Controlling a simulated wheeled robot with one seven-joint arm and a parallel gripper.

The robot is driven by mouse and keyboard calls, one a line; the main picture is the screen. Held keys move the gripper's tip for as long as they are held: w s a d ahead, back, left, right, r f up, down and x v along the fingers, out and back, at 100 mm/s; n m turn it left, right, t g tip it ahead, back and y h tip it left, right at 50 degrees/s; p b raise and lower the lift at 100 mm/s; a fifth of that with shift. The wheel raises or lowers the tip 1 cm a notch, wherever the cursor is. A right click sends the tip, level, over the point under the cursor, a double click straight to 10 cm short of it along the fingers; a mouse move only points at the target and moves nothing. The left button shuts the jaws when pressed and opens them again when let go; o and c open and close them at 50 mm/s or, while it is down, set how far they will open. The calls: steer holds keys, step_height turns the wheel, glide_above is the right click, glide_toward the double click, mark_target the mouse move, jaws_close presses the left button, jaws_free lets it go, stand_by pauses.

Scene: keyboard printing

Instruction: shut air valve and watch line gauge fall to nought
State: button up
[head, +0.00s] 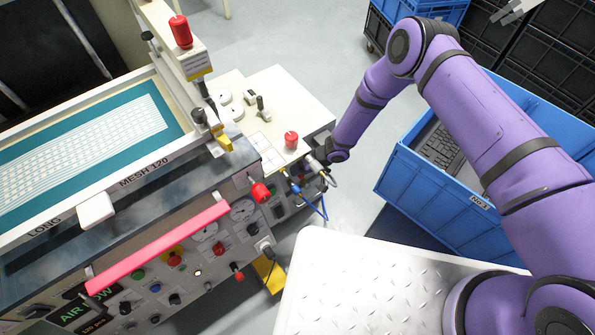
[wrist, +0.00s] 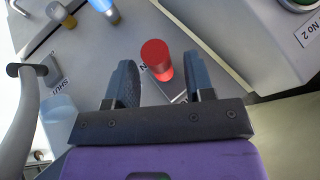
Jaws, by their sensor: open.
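My gripper (head: 322,172) is at the right end of the printing machine, beside small valve fittings with a blue handle (head: 293,187). In the wrist view my gripper (wrist: 159,70) is open, with a red cylindrical knob (wrist: 156,56) showing between and beyond its fingers. I see no contact with it. A grey lever (wrist: 28,92) stands at the left near a label that seems to read SHUT (wrist: 57,82). Which fitting is the air valve is not certain. Round dial gauges (head: 243,209) sit on the front panel; their needles are too small to read.
A pink-red bar (head: 158,248) runs along the machine's front. Red knobs stand out from the panel (head: 261,192) and machine top (head: 291,139). A blue crate (head: 410,175) with a keyboard stands at the right. Grey floor (head: 285,45) lies open behind.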

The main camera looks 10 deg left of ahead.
steer(key=v, duration=0.8)
steer(key=shift+d+r, duration=0.2)
steer(key=shift+r, duration=0.05)
